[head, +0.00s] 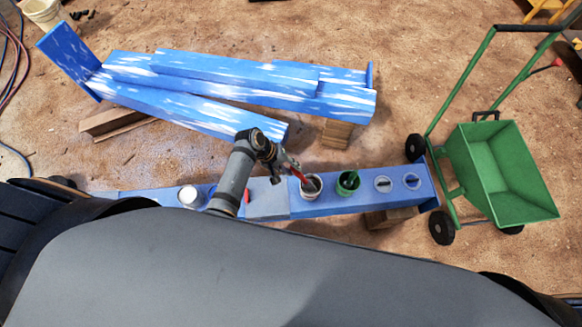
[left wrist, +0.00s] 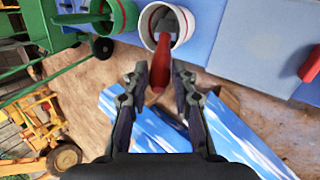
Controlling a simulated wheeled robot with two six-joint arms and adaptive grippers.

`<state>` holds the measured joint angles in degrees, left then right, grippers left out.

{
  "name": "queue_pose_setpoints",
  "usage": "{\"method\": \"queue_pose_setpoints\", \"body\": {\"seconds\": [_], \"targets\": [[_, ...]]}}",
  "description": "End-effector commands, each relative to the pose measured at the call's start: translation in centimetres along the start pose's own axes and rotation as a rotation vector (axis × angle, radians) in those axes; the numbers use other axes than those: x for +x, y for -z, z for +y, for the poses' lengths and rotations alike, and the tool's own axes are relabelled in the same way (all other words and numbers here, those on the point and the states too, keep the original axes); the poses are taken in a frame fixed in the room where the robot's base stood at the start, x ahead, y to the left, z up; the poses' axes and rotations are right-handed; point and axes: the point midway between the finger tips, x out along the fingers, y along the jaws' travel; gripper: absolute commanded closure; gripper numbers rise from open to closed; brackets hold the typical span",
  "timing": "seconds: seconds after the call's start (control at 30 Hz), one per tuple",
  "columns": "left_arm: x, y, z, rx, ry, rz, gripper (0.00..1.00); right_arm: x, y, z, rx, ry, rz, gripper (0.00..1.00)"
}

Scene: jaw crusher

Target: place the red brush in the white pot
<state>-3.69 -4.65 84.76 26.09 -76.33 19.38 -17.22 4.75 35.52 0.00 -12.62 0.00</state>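The white pot (head: 311,194) stands on the blue beam, and it also shows at the top of the left wrist view (left wrist: 151,40). The red brush (head: 297,176) has its grey head inside the white pot, with its red handle (left wrist: 160,62) sticking up and leaning toward my gripper. My left gripper (head: 283,166) is above and beside the pot. In the left wrist view its two fingers (left wrist: 161,78) stand on either side of the handle, with narrow gaps showing, so it looks open around the handle. My right gripper is not in view.
A green pot (head: 348,186) with a green handle in it stands right of the white pot. A white can (head: 189,196) is at the beam's left. Blue-white metal beams (head: 230,75) lie behind. A green wheelbarrow (head: 500,170) stands at the right.

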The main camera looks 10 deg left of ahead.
Motion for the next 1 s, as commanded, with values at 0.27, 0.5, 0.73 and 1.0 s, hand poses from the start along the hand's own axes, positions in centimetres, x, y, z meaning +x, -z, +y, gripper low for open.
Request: {"method": "queue_pose_setpoints", "body": {"seconds": [0.27,0.5,0.73,1.0], "targets": [[0.0,0.0,0.0,0.0,0.0,0.0,0.52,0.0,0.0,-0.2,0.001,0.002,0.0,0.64],[0.0,0.0,0.0,0.0,0.0,0.0,0.52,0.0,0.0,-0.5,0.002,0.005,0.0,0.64],[0.0,0.0,0.0,0.0,0.0,0.0,0.52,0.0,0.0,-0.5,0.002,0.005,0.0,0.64],[-2.1,0.7,-3.1,0.0,0.004,0.0,0.52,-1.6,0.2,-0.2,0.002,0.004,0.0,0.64]]}}
